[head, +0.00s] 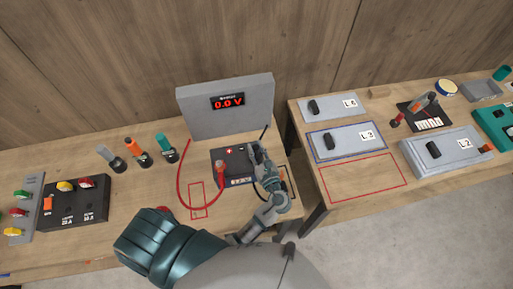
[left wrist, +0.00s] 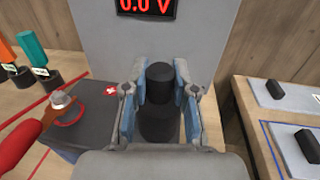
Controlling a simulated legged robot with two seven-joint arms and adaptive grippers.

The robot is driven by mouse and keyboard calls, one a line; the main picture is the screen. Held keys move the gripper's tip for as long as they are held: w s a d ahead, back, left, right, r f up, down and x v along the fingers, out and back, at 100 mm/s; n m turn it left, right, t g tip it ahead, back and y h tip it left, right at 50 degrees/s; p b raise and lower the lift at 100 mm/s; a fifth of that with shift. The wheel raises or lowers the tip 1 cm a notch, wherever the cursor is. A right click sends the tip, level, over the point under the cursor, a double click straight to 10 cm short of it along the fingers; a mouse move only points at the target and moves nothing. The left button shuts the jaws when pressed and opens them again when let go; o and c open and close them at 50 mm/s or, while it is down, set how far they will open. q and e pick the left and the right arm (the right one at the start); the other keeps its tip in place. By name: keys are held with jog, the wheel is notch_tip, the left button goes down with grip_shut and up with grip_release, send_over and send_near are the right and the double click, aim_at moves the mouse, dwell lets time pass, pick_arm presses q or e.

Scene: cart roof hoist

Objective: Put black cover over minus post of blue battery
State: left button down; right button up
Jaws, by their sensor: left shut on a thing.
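The battery (head: 228,153) is a dark slate box on the left bench, with a red plus mark on top. A red cable clamp sits on its post in the head view (head: 220,170); the clamp also shows in the left wrist view (left wrist: 66,103). My left gripper (head: 256,150) is at the battery's right end. In the left wrist view its two blue-padded fingers are shut on a black cover (left wrist: 159,82), a narrow knob above a wider round base. The cover is upright. The minus post is hidden, and I cannot tell whether the cover touches it. My right gripper is out of view.
A grey meter panel (head: 200,118) reading 0.0 V stands behind the battery. Grey, orange and teal-handled tools (head: 137,149) stand left. A thin black cable runs near my gripper. The right bench has switch boxes (head: 346,142) and a bare red-outlined area (head: 362,181).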

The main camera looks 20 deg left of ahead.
pick_arm(q)
jog(key=shift+f, duration=0.35)
jog(key=c, duration=0.8)
grip_release()
jog(key=shift+c, duration=0.2)
jog(key=v, duration=0.7)
jog(key=shift+s+d, duration=0.15)
jog(key=shift+d, duration=0.15)
